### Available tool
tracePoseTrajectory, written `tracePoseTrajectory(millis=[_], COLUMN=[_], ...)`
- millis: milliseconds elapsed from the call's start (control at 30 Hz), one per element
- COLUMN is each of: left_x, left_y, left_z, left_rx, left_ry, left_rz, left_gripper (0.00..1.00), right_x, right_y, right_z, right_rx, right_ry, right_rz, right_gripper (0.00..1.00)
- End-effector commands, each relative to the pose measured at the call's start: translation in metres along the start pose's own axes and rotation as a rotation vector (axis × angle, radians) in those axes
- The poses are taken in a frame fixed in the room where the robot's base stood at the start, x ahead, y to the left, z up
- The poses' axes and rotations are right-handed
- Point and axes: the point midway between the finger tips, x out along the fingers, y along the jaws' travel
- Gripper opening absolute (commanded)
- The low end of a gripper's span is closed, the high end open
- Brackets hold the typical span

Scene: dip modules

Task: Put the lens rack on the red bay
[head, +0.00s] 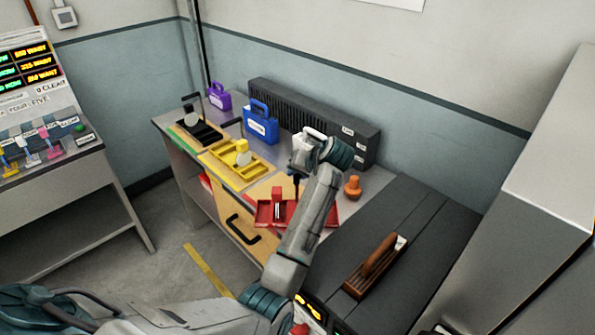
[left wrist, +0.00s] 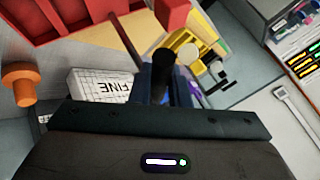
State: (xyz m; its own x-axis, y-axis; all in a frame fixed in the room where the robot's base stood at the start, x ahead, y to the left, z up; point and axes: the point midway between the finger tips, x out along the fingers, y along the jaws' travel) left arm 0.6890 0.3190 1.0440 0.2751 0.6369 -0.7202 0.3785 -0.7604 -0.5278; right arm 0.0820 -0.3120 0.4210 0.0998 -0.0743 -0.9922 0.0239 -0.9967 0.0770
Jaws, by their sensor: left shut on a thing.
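The red bay (head: 265,214) is a shallow red tray with an upright red block, on the bench's near right part; it also shows at the top of the left wrist view (left wrist: 60,22). My left gripper (head: 297,177) is above the red bay's back side, pointing down. It is shut on a thin dark rod (head: 296,188), whose lower end reaches close to the bay. I cannot tell whether the rod touches the bay, or whether it belongs to the lens rack. The fingertips are largely hidden. My right gripper is not in view.
The yellow bay (head: 262,171) and black bay (head: 210,138) stand further left. Behind are a blue case (head: 261,127), a purple case (head: 219,99) and a dark ribbed unit (head: 290,105). An orange knob (head: 353,188) stands right. A brown wooden block (head: 372,268) lies on the dark cabinet.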

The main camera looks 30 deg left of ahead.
Motion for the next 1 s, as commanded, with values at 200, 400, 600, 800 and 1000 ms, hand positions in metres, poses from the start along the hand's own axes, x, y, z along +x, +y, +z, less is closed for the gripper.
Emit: tracePoseTrajectory(millis=[200,400,600,800,1000], left_x=[0.001,0.000,-0.007,-0.043,-0.086], left_y=[0.001,0.001,0.002,0.004,0.003], left_z=[0.001,0.001,0.001,0.000,0.001], left_rx=[0.001,0.001,-0.001,-0.003,-0.002], left_ry=[-0.001,-0.001,0.000,0.003,0.002], left_rz=[0.001,0.001,0.003,0.006,0.006], left_gripper=[0.37,0.38,0.38,0.38,0.38], right_x=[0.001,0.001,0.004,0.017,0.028], right_y=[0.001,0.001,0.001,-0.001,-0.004], right_z=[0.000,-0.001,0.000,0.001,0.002], right_rx=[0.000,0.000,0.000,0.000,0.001], right_ry=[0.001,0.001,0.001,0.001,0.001], right_rz=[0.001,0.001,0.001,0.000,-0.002], right_gripper=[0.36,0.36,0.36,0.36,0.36])
